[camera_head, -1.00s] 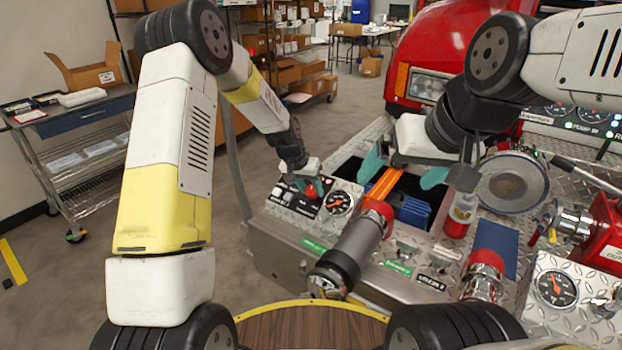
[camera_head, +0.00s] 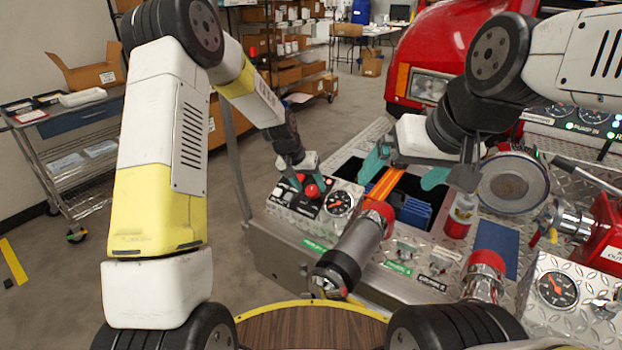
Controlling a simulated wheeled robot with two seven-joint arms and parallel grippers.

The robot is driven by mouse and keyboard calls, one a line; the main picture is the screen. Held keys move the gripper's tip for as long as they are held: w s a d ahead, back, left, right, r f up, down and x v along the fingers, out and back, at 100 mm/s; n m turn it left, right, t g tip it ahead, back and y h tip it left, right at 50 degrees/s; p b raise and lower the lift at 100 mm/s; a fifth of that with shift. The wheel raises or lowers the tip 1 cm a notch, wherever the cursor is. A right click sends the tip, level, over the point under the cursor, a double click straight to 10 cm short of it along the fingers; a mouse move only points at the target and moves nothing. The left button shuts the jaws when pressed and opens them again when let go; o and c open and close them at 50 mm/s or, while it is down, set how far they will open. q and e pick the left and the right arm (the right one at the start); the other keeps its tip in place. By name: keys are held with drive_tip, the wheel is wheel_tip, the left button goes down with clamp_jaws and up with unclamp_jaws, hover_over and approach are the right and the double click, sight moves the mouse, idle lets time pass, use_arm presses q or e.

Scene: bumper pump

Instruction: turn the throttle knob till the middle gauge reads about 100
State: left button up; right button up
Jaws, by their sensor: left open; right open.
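A red throttle knob (camera_head: 312,191) stands on the small black control panel (camera_head: 305,207) at the left of the metal pump box. My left gripper (camera_head: 306,184) is open, its teal fingers just above and beside the knob; I cannot tell whether they touch it. A gauge (camera_head: 339,203) with a black face and orange needle sits just right of the panel; its numbers are too small to read. My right gripper (camera_head: 404,172) is open over the box's dark opening, fingers wide apart, near an orange-striped strap. Which gauge is the middle one is unclear.
Blue items (camera_head: 413,212) lie inside the opening.

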use_arm(q)
drive_tip(key=v, duration=0.5)
drive_tip(key=shift+s+a+r, duration=0.1)
drive_tip(key=shift+a+r, duration=0.05)
drive_tip(key=shift+r, duration=0.15)
drive_tip(key=shift+r, duration=0.1)
drive_tip(key=s+a+r+t, duration=0.1)
drive_tip(key=s+a+r, duration=0.2)
drive_tip(key=s+r, duration=0.4)
drive_tip(key=s+a+r, duration=0.3)
drive_tip(key=s+r, duration=0.3)
drive_tip(key=r, duration=0.2)
drive_tip(key=s+a+r+n+t, duration=0.1)
drive_tip(key=s+a+r, duration=0.1)
drive_tip(key=s, duration=0.7)
drive_tip(key=s+a+r+n+y, duration=0.1)
drive_tip(key=s+a+r, duration=0.1)
drive_tip(key=s, duration=0.7)
drive_tip(key=shift+s+a+r+n+t, duration=0.3)
drive_tip(key=shift+s+a+r+t, duration=0.1)
drive_tip(key=shift+a, duration=0.35)
idle(1.2)
